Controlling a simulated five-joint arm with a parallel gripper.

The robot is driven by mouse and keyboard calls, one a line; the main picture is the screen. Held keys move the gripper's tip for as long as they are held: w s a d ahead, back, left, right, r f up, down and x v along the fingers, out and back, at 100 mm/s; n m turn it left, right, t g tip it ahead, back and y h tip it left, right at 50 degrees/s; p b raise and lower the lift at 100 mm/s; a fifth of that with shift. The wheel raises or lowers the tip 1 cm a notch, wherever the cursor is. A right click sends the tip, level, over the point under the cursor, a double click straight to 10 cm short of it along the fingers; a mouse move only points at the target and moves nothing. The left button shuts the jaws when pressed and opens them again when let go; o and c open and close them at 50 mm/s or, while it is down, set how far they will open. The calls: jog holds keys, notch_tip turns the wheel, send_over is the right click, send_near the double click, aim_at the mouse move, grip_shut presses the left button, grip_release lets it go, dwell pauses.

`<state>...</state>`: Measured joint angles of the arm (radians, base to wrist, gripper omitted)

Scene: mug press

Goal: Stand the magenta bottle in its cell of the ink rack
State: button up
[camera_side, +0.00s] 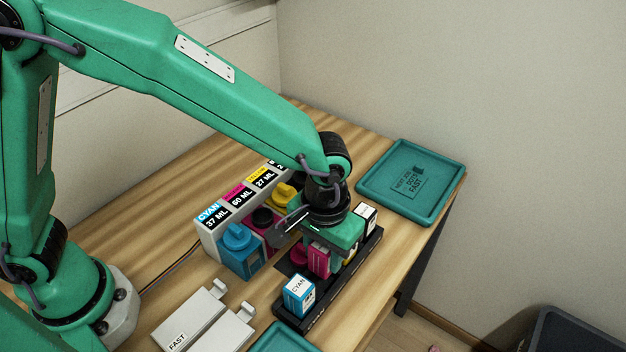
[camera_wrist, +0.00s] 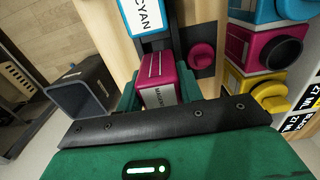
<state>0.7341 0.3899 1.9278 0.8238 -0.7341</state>
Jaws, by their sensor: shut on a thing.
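The magenta bottle (camera_side: 319,262) is between the green fingers of my gripper (camera_side: 334,262), which is shut on it. It looks upright, over the row of the black ink rack (camera_side: 318,316). The wrist view also shows the bottle (camera_wrist: 157,72) between my fingers (camera_wrist: 157,90), close to the cyan bottle (camera_wrist: 146,18). Its bottom is hidden, so I cannot tell whether it is seated in its cell.
The cyan bottle (camera_side: 299,294) stands at the rack's near end, and a white-and-black bottle (camera_side: 366,217) at its far end. The labelled tanks (camera_side: 240,262) stand left of the rack; the magenta tank (camera_wrist: 268,50) has a dark round top. A teal tray (camera_side: 440,212) lies at the back right.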

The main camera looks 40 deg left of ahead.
aim_at(323, 265)
jog(key=shift+f, duration=1.85)
jog(key=shift+f, duration=0.2)
jog(key=o, duration=1.1)
jog(key=shift+r, duration=0.1)
notch_tip(323, 265, up, 12)
jog(key=shift+r, duration=0.1)
